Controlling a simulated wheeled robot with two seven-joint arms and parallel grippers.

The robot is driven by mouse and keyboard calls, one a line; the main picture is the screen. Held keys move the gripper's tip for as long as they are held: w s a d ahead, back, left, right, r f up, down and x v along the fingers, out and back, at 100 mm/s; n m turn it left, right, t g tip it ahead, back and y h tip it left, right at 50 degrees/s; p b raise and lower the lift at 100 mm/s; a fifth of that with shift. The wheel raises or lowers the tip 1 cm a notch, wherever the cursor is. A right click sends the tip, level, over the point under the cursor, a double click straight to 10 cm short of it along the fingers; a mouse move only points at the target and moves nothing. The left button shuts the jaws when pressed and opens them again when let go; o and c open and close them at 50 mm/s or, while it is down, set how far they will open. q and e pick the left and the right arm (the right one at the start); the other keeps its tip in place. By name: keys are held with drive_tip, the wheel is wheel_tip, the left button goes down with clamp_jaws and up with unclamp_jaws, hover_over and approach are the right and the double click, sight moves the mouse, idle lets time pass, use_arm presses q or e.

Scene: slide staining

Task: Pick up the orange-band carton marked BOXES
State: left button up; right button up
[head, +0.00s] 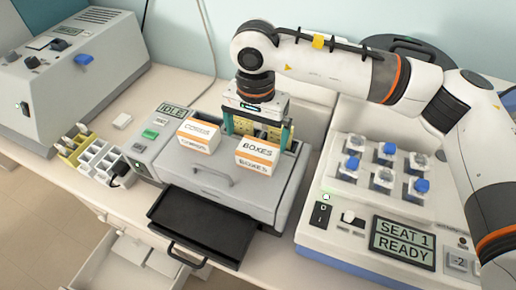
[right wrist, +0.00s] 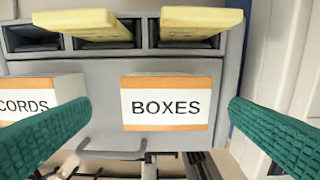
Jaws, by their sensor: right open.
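The orange-band carton marked BOXES (head: 258,155) stands upright on top of a grey drawer unit (head: 215,180). In the right wrist view the carton (right wrist: 166,103) lies between the two teal fingers in the picture, with a visible gap on each side. A second orange-band carton (head: 198,136), partly reading "CORDS", stands to its left; its left part is cut off in the wrist view (right wrist: 40,95). My right gripper (head: 257,128) is open and empty, just behind and above the BOXES carton. My left gripper is not in view.
Yellow items (right wrist: 200,22) sit in slots behind the cartons. A black tray (head: 205,222) sticks out in front. A machine reading "SEAT 1 READY" (head: 402,242) stands to the right. A panel reading "IDLE" (head: 172,110) and a small rack (head: 100,160) are to the left.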

sight(259, 146)
drive_tip(key=f+p, duration=0.3)
drive_tip(key=f, duration=0.1)
drive_tip(key=shift+s+d, duration=0.1)
drive_tip(key=shift+d, duration=0.2)
drive_tip(key=shift+f, duration=0.65)
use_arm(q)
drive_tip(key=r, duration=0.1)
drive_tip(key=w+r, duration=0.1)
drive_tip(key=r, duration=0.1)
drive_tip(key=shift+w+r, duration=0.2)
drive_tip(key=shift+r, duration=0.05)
use_arm(e)
drive_tip(key=c, duration=1)
